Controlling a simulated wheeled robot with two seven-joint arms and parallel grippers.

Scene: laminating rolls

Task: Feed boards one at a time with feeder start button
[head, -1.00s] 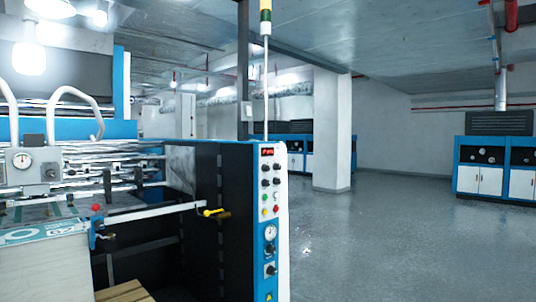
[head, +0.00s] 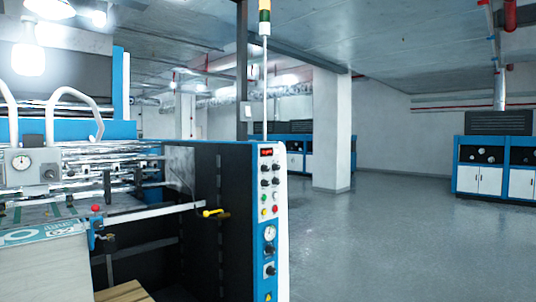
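The laminating machine's control panel (head: 269,220) faces me near the middle of the head view, with a small red display at its top. Black knobs and several coloured buttons sit below it. A green button (head: 264,212) and a red button (head: 276,209) are on the panel; I cannot tell which one is the feeder start button. The stack of boards (head: 45,265) stands at the lower left, its top board printed in pale teal and white. Neither of my grippers shows in the head view.
A yellow-ended lever (head: 212,213) juts out beside the panel. A white pillar (head: 332,130) and blue-white cabinets (head: 495,170) stand farther back. The grey floor to the right is clear.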

